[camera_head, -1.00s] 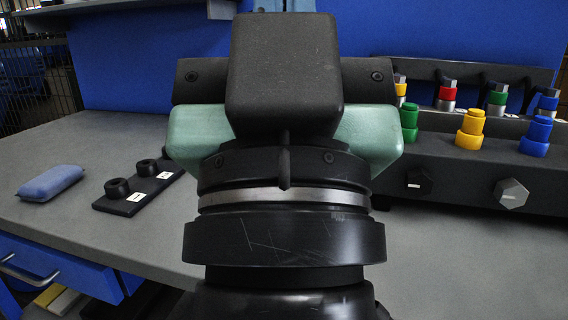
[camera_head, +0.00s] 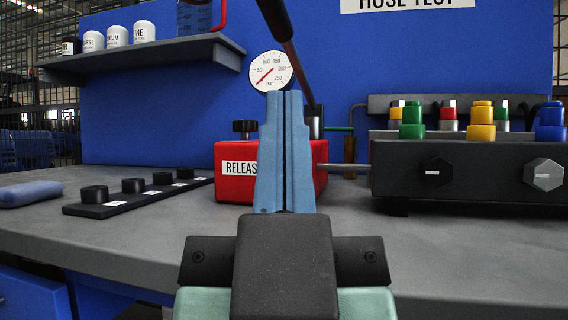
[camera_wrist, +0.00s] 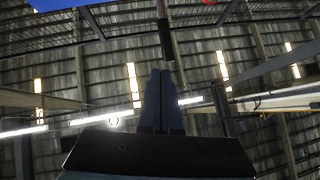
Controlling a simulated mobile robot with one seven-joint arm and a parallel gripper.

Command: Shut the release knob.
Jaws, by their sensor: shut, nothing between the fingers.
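The release knob, a black knob (camera_head: 245,127), stands on top of a red box (camera_head: 230,187) on the bench. The box carries a white label whose visible letters read "RELEAS"; my fingers hide the rest. My gripper (camera_head: 285,94) points up in front of the box, its two blue fingers pressed together and empty. The knob is just left of the fingers and apart from them in the picture. The wrist view shows the shut fingers (camera_wrist: 161,72) against the roof, and not the knob.
A pressure gauge (camera_head: 270,71) is behind. A black valve block (camera_head: 468,170) with coloured caps stands right. A strip with several black knobs (camera_head: 133,186) and a blue pad (camera_head: 30,193) lie left. A shelf (camera_head: 150,54) hangs upper left.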

